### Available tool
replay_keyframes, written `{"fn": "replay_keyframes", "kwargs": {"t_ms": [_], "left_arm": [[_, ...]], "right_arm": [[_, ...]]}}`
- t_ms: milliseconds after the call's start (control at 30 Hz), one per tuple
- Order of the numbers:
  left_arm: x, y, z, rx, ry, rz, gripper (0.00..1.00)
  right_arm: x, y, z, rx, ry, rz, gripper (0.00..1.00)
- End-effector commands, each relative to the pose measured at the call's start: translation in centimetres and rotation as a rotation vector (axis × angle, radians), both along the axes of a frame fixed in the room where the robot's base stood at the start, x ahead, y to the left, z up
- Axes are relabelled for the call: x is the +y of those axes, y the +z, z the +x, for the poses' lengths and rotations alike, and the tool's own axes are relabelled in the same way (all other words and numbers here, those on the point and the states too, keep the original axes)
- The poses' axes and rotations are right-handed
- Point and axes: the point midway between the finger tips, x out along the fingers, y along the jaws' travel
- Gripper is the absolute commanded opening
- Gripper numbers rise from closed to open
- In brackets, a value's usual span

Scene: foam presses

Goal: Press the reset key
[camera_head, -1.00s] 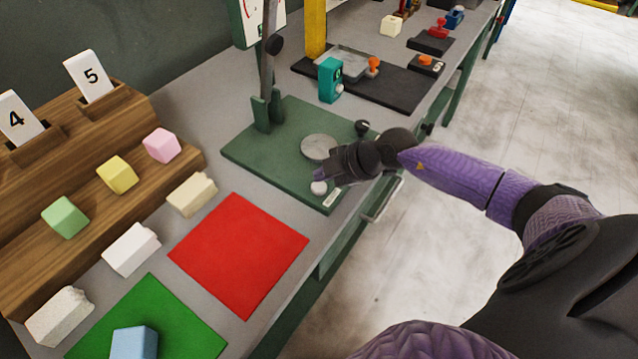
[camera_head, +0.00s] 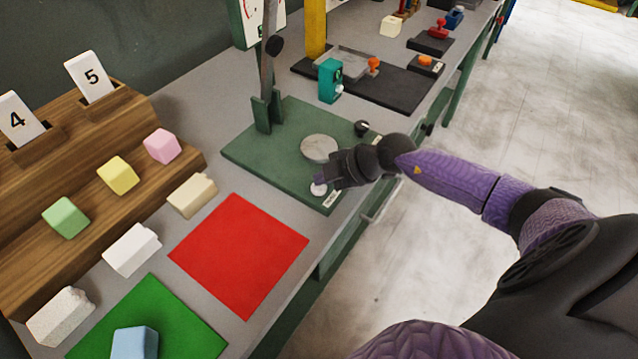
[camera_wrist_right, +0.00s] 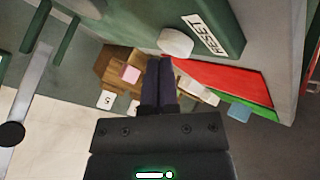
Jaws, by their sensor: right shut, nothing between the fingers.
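The reset key is a pale round button (camera_head: 318,190) at the front corner of the green press base (camera_head: 262,160), beside a small white label. In the right wrist view the key (camera_wrist_right: 176,42) sits next to the label reading RESET (camera_wrist_right: 212,32). My right gripper (camera_head: 319,179) is shut and empty, its fingertips just at the key and partly covering it in the head view. In the wrist view the dark fingertips (camera_wrist_right: 160,62) appear just below the key; I cannot tell whether they touch it. My left gripper is not in view.
A grey round plate (camera_head: 319,148) and a dark knob (camera_head: 361,128) are on the press base, with the upright lever (camera_head: 267,85) behind. A red mat (camera_head: 240,255), foam blocks and a wooden rack (camera_head: 150,130) lie to the left. A teal device (camera_head: 330,80) stands beyond.

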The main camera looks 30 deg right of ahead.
Motion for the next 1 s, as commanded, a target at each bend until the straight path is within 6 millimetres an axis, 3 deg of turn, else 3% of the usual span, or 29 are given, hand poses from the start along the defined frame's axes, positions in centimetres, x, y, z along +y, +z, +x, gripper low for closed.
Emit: {"fn": "replay_keyframes", "kwargs": {"t_ms": [1000], "left_arm": [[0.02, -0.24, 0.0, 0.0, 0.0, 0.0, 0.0]], "right_arm": [[0.0, -0.86, 0.0, -0.001, -0.001, 0.0, 0.0]]}}
